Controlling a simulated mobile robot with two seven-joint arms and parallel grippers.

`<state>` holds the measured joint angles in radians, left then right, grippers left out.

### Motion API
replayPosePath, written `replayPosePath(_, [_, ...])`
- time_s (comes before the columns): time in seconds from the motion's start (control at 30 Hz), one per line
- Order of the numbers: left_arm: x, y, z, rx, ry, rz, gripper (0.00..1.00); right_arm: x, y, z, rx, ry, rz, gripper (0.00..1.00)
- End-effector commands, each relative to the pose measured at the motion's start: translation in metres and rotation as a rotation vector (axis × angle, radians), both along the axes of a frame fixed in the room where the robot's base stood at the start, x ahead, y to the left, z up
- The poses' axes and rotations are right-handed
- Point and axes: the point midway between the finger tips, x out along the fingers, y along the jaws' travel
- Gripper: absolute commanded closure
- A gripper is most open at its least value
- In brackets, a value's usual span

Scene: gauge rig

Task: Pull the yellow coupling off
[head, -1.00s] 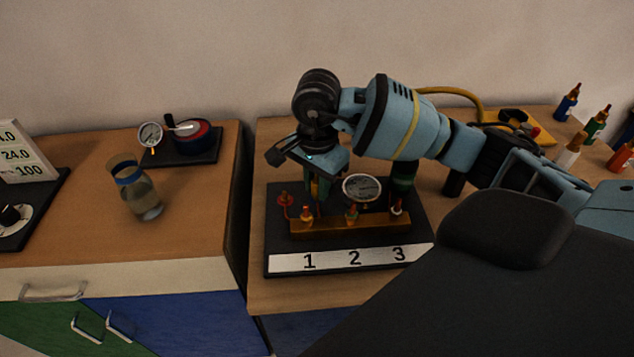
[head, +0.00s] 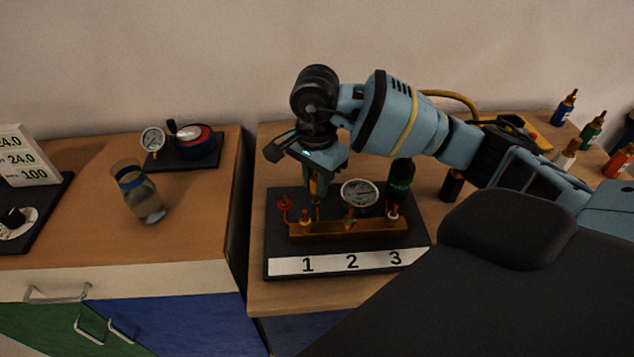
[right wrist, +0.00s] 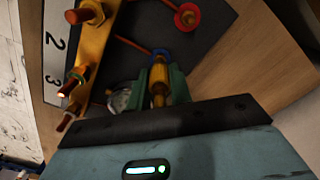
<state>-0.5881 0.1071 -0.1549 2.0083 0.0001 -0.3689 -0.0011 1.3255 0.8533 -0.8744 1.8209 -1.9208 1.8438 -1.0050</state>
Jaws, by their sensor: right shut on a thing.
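The yellow coupling (right wrist: 158,85) is between the green fingers of my right gripper (right wrist: 162,88) in the right wrist view. My right gripper (head: 317,186) is shut on it, pointing down above the gauge rig (head: 274,235); the fingers hide most of the coupling in the head view. A blue fitting (right wrist: 161,54) with a copper-coloured pipe shows just beyond the coupling. I cannot tell whether the two touch. My left gripper is not in view.
The rig carries a round gauge (head: 359,193), a brass manifold (head: 330,230), a red handwheel (head: 284,204) and a dark green cylinder (head: 400,180). Several coloured bottles stand at the far right.

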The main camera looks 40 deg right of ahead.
Motion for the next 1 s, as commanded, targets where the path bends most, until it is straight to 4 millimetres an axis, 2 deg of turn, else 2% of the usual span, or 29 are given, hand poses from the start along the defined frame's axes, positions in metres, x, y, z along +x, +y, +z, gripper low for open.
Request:
replayPosePath(0.63, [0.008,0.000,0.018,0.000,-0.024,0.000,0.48,0.000,0.000,0.029,0.000,-0.001,0.000,1.00])
replayPosePath(1.0, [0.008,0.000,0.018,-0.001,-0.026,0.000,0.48,0.000,0.000,0.030,0.000,0.001,0.000,1.00])
